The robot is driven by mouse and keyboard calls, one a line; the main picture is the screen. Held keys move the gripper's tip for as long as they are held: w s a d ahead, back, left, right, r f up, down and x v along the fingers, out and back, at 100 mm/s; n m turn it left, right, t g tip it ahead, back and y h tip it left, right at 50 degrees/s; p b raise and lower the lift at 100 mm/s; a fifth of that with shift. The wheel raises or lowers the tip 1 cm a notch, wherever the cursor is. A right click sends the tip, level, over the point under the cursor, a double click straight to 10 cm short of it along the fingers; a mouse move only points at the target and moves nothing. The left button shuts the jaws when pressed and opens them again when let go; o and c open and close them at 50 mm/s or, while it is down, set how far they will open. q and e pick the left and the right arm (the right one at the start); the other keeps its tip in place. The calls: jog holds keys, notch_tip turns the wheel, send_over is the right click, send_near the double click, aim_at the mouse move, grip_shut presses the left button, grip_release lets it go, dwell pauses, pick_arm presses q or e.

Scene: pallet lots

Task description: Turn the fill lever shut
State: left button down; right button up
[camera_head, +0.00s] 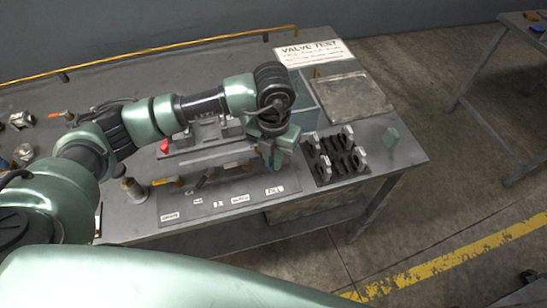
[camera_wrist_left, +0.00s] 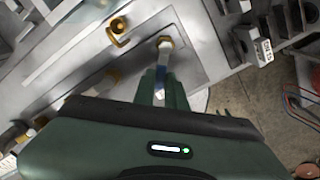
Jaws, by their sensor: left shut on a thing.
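My left gripper (camera_head: 272,160) points down over the right end of the grey valve panel (camera_head: 200,208), just behind its FILL label (camera_head: 274,190). In the left wrist view the fingers (camera_wrist_left: 161,90) are closed around the fill lever (camera_wrist_left: 159,86), of which a blue part shows between them. In the head view the gripper hides the lever. The lever's exact angle cannot be told. My right gripper is not in view.
A VALVE TEST sign (camera_head: 313,50) and a flat metal tray (camera_head: 350,97) lie behind. A red knob (camera_head: 165,146) sits left.

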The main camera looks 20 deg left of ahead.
pick_arm(q)
jog(key=m+b, duration=0.2)
jog(key=b, duration=0.1)
jog(key=a+m+b, duration=0.1)
jog(key=m+b, duration=0.1)
jog(key=b, duration=0.1)
jog(key=w+a+m+b, duration=0.1)
jog(key=m+b, duration=0.2)
jog(key=shift+w+a+f+b, duration=0.1)
jog(key=shift+f+b, duration=0.1)
jog(key=shift+b, duration=0.15)
jog(key=shift+w+a+r+m+b, duration=0.1)
jog(key=shift+w+a+m+b, duration=0.05)
jog(key=shift+m+b, duration=0.5)
jog(key=shift+w+a+r+m+b, duration=0.1)
jog(key=shift+m+b, duration=0.45)
jog(key=shift+b, duration=0.05)
jog(key=shift+w+a+m+b, duration=0.1)
jog(key=shift+m+b, duration=0.2)
jog(key=shift+r, duration=0.1)
jog(key=c, duration=1.5)
grip_release()
jog(key=shift+o, duration=0.2)
